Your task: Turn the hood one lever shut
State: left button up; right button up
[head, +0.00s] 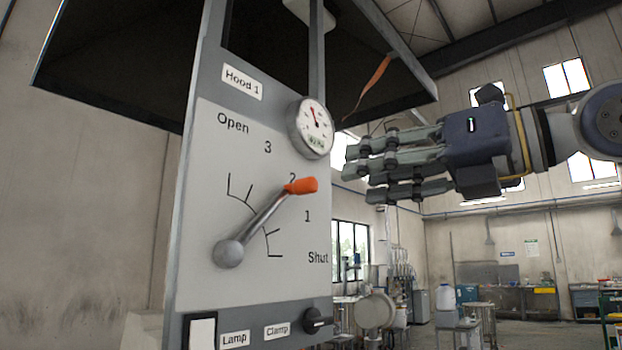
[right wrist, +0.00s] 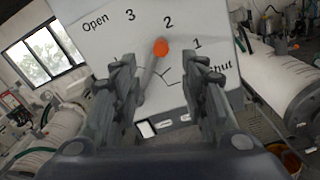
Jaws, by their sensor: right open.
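The hood 1 lever (head: 262,219) is a metal rod on a grey panel (head: 225,140) labelled Hood 1. Its round pivot is at lower left, and its orange tip (head: 301,186) points up and right, close to the 2 mark. The Shut label is at lower right of the scale. My right gripper (head: 360,172) is open and empty, to the right of the lever and apart from it, fingers toward the panel. In the right wrist view the orange tip (right wrist: 160,47) shows between and beyond the fingers (right wrist: 165,85). My left gripper is not in view.
A round gauge (head: 311,128) sits on the panel above the lever. A dark knob (head: 317,320) and a white switch (head: 202,334) are along the bottom. The dark hood (head: 110,75) overhangs above. Space around my right gripper looks clear.

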aim_at(315, 185)
jog(key=p+x, duration=0.4)
jog(key=x, duration=0.5)
jog(key=shift+w+a+r+p, duration=0.2)
jog(key=shift+a+p, duration=0.05)
jog(key=shift+p, duration=0.1)
jog(key=shift+w+a+f, duration=0.1)
jog(key=shift+w+a, duration=0.3)
jog(key=shift+w, duration=0.05)
grip_shut()
